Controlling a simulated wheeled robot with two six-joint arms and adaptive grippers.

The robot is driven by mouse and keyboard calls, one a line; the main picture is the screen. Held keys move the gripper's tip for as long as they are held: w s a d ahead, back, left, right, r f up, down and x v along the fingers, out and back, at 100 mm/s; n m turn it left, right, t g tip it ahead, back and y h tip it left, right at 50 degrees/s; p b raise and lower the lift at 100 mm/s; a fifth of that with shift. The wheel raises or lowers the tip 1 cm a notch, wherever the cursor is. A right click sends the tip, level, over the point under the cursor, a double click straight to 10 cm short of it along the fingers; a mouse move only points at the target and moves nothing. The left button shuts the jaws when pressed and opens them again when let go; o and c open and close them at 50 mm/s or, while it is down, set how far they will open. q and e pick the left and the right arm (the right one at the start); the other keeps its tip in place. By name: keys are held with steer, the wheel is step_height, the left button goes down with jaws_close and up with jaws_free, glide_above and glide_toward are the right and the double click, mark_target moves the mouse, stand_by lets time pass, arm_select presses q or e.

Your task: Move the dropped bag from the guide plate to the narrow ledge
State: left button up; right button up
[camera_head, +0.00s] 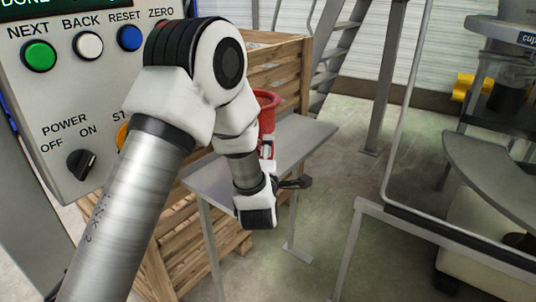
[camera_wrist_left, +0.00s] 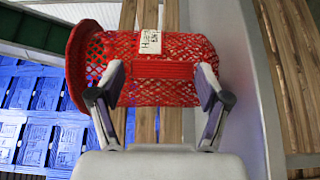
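The bag is a red mesh tube with a flared rim and a white label. In the head view the bag (camera_head: 266,99) is upright with its rim at the top, partly hidden behind my left arm. My left gripper (camera_head: 267,152) is at its lower part. In the left wrist view the bag (camera_wrist_left: 175,47) lies across the picture, rim to the left. The fingers of my left gripper (camera_wrist_left: 160,85) press the ends of a solid red band on it. A grey flat plate (camera_head: 305,136) is beside and below the bag; I cannot tell whether they touch. My right gripper is out of view.
A slatted wooden crate (camera_head: 278,68) stands behind the bag. A control panel (camera_head: 62,105) with buttons fills the left. A metal frame (camera_head: 440,238) and machine stand at the right, with open floor between. Blue crates (camera_wrist_left: 35,90) show in the left wrist view.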

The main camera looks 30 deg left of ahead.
arm_select(q)
steer(key=shift+s+r, duration=0.1)
steer(key=shift+r, duration=0.05)
steer(key=shift+w+f, duration=0.2)
steer(key=p+v, duration=0.5)
steer(key=v, duration=0.7)
steer(key=s+d+f+m+g+h, duration=0.15)
steer(key=s+f+m+g, duration=0.3)
steer(key=f, duration=0.65)
steer(key=s+f+m+g+h, duration=0.3)
steer(key=f+m, duration=0.3)
steer(key=f, duration=0.4)
steer(key=s+d+f+m+g+h, duration=0.2)
steer(key=s+f+m+g, duration=0.2)
steer(key=s, duration=0.5)
steer(key=s+d+f+m+g+h, duration=0.2)
steer(key=s+f+m+g, duration=0.2)
steer(key=s+f+m, duration=0.4)
steer(key=shift+s+d+f, duration=0.2)
steer(key=shift+s+f, duration=0.05)
steer(key=shift+s, duration=0.15)
